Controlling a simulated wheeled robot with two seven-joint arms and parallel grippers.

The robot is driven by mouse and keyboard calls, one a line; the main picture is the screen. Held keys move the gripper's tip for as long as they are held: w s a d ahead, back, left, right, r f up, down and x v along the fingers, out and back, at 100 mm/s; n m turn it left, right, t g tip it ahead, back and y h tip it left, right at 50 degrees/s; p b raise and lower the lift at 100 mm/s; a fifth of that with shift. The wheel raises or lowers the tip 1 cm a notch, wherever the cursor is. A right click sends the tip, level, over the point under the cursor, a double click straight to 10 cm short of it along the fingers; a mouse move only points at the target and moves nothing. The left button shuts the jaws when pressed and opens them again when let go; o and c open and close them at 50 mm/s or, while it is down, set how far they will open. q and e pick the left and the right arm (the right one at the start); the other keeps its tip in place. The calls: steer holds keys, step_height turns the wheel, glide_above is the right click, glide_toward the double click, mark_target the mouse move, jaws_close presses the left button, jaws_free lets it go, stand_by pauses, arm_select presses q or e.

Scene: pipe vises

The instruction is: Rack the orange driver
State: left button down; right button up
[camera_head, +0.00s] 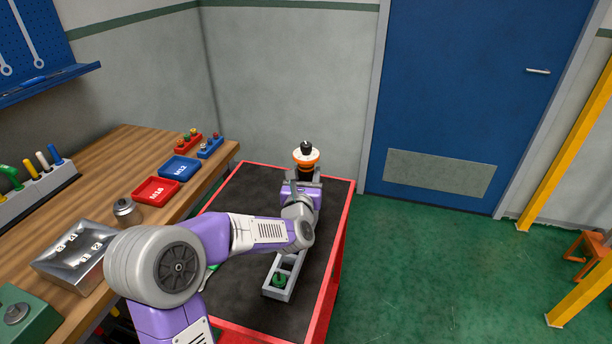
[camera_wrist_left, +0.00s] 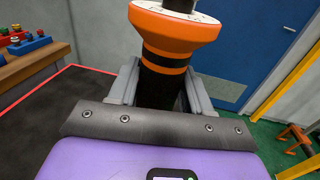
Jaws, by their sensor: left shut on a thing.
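My left gripper (camera_head: 302,184) reaches over the cart and is shut on the orange driver (camera_head: 305,158), which stands upright in it. In the left wrist view the driver (camera_wrist_left: 178,40) shows a wide orange collar with a pale top and a black body between the grey fingers (camera_wrist_left: 160,88). Its lower end is hidden behind the gripper. A grey rack (camera_head: 288,286) with square openings lies on the cart, with a green piece (camera_head: 279,280) in its near part. My left arm hides the far end of the rack. My right gripper is not in view.
The cart has a black mat (camera_head: 236,303) and red rim. A wooden workbench (camera_head: 125,165) on the left holds a red tray (camera_head: 158,190), a blue tray (camera_head: 180,168), a metal box (camera_head: 75,250) and a grey holder (camera_head: 32,197) with coloured handles. Green floor is open right of the cart.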

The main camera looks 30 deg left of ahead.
arm_select(q)
steer(key=shift+f, duration=0.3)
stand_by(0.6)
steer(key=shift+c, duration=2.1)
jaws_free()
steer(key=shift+r, duration=0.1)
steer(key=v, duration=0.7)
steer(key=shift+s, duration=0.3)
steer(key=shift+d, duration=0.1)
